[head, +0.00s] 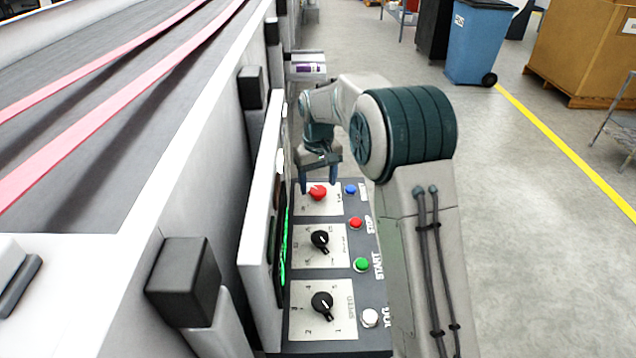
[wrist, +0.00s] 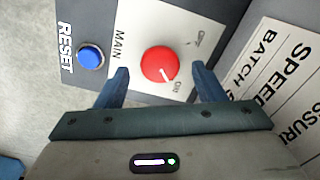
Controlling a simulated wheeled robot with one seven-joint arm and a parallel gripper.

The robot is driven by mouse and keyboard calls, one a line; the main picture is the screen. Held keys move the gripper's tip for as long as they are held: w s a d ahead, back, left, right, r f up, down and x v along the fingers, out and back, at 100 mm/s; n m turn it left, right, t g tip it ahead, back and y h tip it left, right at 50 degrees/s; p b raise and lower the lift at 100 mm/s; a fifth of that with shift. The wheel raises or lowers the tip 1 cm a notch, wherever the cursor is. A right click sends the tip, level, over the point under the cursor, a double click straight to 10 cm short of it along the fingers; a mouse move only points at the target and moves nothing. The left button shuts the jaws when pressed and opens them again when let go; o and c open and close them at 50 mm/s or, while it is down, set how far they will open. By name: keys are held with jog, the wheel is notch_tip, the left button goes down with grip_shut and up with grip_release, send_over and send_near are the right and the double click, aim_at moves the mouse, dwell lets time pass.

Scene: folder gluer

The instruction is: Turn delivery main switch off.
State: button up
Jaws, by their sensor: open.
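The main switch is a round red knob (wrist: 160,65) on a white plate marked MAIN, OFF and ON. Its white pointer line is toward the ON mark in the wrist view. In the head view the red knob (head: 317,192) is at the far end of the control panel. My gripper (wrist: 162,84) is open, with one blue finger to each side of the knob in the picture. In the head view my gripper (head: 319,180) hangs just over the knob. I cannot tell whether the fingers touch the panel.
A blue RESET button (wrist: 90,56) is beside the left finger. A red STOP button (head: 355,223), a green START button (head: 361,265), a white JOG button (head: 370,318) and two black knobs sit nearer on the panel. An upright screen (head: 262,215) borders the panel's left.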

jog(key=shift+f, duration=0.85)
jog(key=c, duration=1)
jog(key=shift+o, duration=0.2)
